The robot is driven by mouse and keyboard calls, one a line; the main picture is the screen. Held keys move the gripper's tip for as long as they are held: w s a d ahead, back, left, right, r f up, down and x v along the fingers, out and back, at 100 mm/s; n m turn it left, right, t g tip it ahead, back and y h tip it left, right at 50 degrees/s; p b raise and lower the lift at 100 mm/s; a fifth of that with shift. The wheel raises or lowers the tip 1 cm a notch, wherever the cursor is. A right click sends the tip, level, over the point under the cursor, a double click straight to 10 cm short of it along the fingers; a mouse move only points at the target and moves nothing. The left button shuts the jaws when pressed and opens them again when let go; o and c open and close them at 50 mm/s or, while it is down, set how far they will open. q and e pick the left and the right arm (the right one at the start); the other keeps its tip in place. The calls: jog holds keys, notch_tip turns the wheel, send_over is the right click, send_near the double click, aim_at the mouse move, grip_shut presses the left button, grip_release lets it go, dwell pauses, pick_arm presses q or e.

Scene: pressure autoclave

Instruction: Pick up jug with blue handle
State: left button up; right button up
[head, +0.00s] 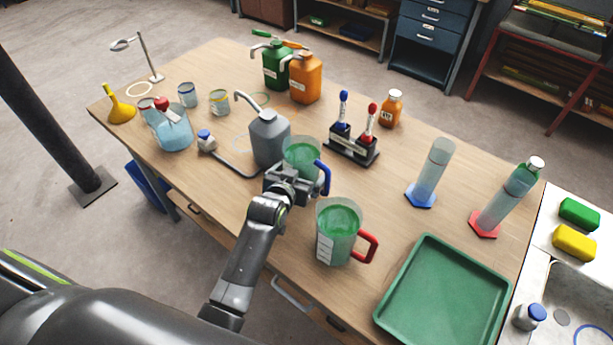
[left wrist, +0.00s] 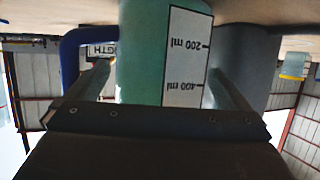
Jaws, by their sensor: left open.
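The jug with the blue handle (head: 302,153) stands on the table, holding green liquid. Its blue handle (head: 324,178) is on its right side. My left gripper (head: 290,180) is at the jug's near side and partly hides its lower body. In the left wrist view the jug's body (left wrist: 150,60), with a white scale label, lies between the two open fingers (left wrist: 162,88). The blue handle (left wrist: 70,62) shows by the left finger; I cannot tell whether that finger is inside its loop. My right gripper is not seen.
A similar jug with a red handle (head: 338,232) stands close on the near right. A grey canister (head: 270,138) is close on the left. Behind is a black stand (head: 352,148) with blue and red-topped tools. A green tray (head: 445,295) lies at the right.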

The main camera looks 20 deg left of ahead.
pick_arm(q)
jog(key=c, duration=1)
